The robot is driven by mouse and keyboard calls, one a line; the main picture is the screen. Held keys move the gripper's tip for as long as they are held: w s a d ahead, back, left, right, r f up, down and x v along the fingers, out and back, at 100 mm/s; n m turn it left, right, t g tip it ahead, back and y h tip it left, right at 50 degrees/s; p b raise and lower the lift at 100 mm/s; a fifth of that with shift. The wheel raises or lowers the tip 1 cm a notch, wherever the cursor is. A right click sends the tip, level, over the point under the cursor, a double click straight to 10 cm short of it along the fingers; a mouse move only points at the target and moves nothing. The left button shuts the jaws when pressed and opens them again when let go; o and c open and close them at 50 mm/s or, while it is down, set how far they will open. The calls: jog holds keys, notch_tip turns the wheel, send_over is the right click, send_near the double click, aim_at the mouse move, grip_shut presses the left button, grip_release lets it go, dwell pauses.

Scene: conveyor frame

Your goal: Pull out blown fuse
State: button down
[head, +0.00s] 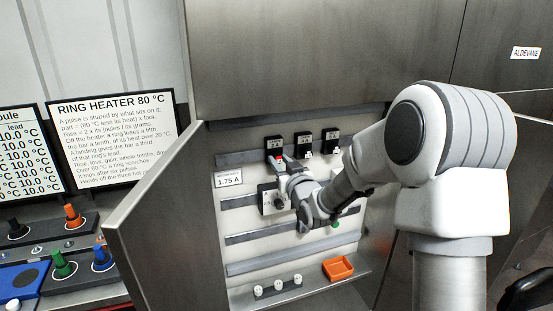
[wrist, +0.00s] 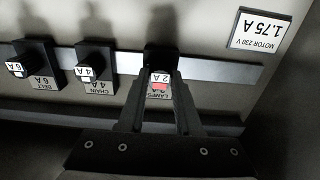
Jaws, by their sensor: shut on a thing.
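Three black fuse holders sit in a row on the upper rail of the open cabinet. The left one in the head view, the lamps holder (head: 274,144), carries a fuse showing red (head: 276,158). The other two fuses (head: 308,154) (head: 335,150) show white fronts. My gripper (head: 281,166) is at the lamps holder. In the wrist view, which is upside down, my gripper (wrist: 160,92) is shut on the red-marked 2 A fuse (wrist: 159,86), one finger on each side. The fuse is at the holder (wrist: 162,58); whether it is still seated I cannot tell.
The chain (wrist: 95,62) and belt (wrist: 37,58) holders stand beside it. A motor label (head: 228,180) reads 1.75 A. A rotary switch (head: 271,200) is below. Several white pieces (head: 278,285) and an orange tray (head: 338,268) sit on the lower shelf. The open door (head: 160,205) stands left.

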jog(key=shift+s, duration=0.2)
jog(key=shift+b+v, duration=0.9)
jog(key=shift+v, duration=1.8)
